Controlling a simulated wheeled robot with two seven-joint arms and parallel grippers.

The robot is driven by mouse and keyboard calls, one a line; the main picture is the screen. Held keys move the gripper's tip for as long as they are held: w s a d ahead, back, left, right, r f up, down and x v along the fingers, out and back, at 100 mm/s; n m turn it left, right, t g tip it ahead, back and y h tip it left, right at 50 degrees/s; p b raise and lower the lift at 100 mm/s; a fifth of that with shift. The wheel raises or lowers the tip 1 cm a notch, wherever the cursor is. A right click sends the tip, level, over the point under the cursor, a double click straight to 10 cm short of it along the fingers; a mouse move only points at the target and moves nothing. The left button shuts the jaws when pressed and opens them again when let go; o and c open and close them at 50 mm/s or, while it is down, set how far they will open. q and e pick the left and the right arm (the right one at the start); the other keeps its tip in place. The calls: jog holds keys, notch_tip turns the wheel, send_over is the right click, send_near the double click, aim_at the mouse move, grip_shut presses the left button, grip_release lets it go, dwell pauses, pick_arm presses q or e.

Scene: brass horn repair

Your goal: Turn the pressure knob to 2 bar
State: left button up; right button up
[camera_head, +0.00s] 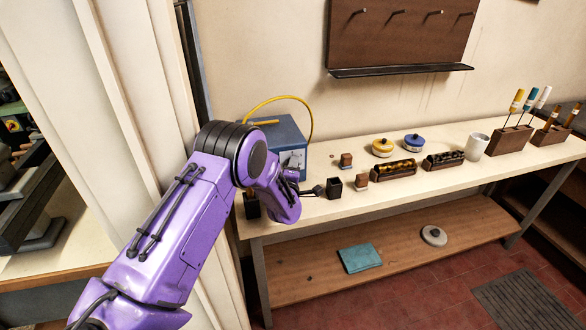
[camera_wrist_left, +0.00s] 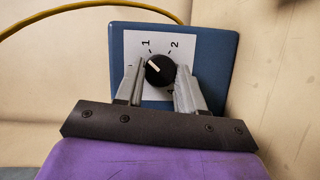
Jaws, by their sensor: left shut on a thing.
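The blue pressure box (camera_head: 291,137) stands at the left end of the bench, with my purple left arm in front of it. In the left wrist view its white dial plate (camera_wrist_left: 133,48) shows the numbers 1 and 2. The black knob (camera_wrist_left: 159,64) has a white pointer mark that leans up and left, toward the 1 side and away from the 2. My left gripper (camera_wrist_left: 159,78) has one grey finger on each side of the knob and is shut on it. In the head view the knob and fingertips are mostly hidden by my arm. My right gripper is not in view.
A yellow hose (camera_head: 303,102) arches over the box. Small blocks, a yellow tin (camera_head: 382,147), a blue tin (camera_head: 414,141), brush-like rolls, a white cup (camera_head: 477,145) and tool holders stand along the bench (camera_head: 415,190). A curtain-like panel stands left of the bench.

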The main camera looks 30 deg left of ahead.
pick_arm(q)
jog(key=shift+w+d+r+m+g+y+p, duration=0.1)
jog(key=shift+m+g+y+p, duration=0.25)
jog(key=shift+m+g+p, duration=1.15)
jog(key=shift+w+d+r+m+g+y+p, duration=0.15)
jog(key=shift+m+g+y+p, duration=0.35)
jog(key=shift+m, duration=1.85)
jog(key=shift+w+d+r+m+g+y+p, duration=0.15)
jog(key=shift+m+g+p, duration=0.85)
jog(key=shift+m, duration=0.95)
jog(key=shift+s+a+f+g, duration=0.1)
jog(key=shift+g, duration=0.2)
jog(key=o, duration=1)
jog(key=b+v, duration=0.3)
jog(key=v, duration=0.7)
jog(key=shift+s, duration=0.15)
